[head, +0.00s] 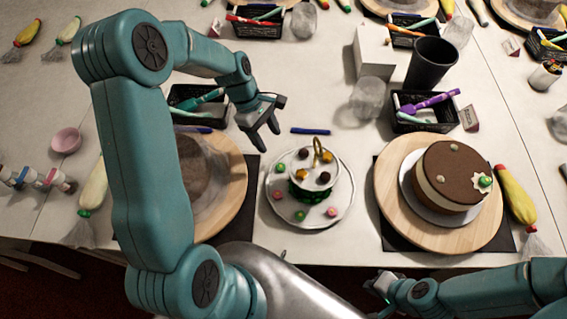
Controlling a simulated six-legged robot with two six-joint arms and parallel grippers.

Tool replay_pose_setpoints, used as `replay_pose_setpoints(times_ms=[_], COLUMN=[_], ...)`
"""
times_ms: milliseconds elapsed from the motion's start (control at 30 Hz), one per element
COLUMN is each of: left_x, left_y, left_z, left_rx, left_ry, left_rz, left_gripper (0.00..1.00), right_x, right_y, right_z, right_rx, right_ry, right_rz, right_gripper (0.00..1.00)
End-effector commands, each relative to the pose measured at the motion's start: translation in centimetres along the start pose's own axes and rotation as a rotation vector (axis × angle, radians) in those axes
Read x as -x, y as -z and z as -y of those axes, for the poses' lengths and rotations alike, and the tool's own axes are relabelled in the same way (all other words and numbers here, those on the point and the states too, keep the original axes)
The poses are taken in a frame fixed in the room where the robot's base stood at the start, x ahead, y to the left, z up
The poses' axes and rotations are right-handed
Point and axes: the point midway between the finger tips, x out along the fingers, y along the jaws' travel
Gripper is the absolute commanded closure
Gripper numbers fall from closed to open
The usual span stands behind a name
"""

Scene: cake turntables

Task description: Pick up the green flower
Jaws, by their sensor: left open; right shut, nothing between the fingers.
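A white plate (310,217) with a small raised tier stands in the middle of the table. Small round decorations lie on it, including a green one (281,167) at upper left and another green one (299,215) at the lower front. A further green piece (485,181) sits on a pale flower shape on the brown-topped cake (445,165) at right. Which green piece is the flower I cannot tell. My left gripper (268,140) is open and empty, above and left of the plate. My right gripper (379,292) is shut and empty at the bottom edge, away from the plate.
The cake stands on a wooden turntable (398,215). Another turntable (232,190) at left is partly hidden by my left arm. Black baskets, including one with a purple tool (430,102), a black cup (431,63) and a white box (373,52) stand behind. A blue pen (310,131) lies behind the plate.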

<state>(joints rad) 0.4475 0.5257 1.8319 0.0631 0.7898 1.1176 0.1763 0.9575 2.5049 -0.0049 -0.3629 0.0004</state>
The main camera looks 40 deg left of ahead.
Motion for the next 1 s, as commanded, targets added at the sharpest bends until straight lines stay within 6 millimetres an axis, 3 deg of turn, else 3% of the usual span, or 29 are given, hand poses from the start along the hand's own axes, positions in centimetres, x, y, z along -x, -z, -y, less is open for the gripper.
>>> replay_pose_setpoints(times_ms=[200,467,700,1000], left_x=[-4.4,-6.6,-10.3,-10.9], left_y=[-0.2,-0.5,-0.6,-0.6], left_z=[0.1,0.1,0.2,0.1], left_rx=[0.001,0.000,0.000,0.000], left_ry=[0.002,0.003,0.002,-0.001], left_rz=[0.001,0.002,0.001,0.000], left_gripper=[0.39,0.39,0.39,0.42], right_x=[0.6,1.2,2.1,2.0], right_y=[0.0,0.0,0.0,0.0], right_z=[0.2,0.4,0.8,0.7], right_rx=[0.000,0.000,0.000,0.000], right_ry=[0.000,0.000,0.000,0.000], right_rz=[0.000,0.000,0.000,0.000], right_gripper=[1.00,1.00,1.00,1.00])
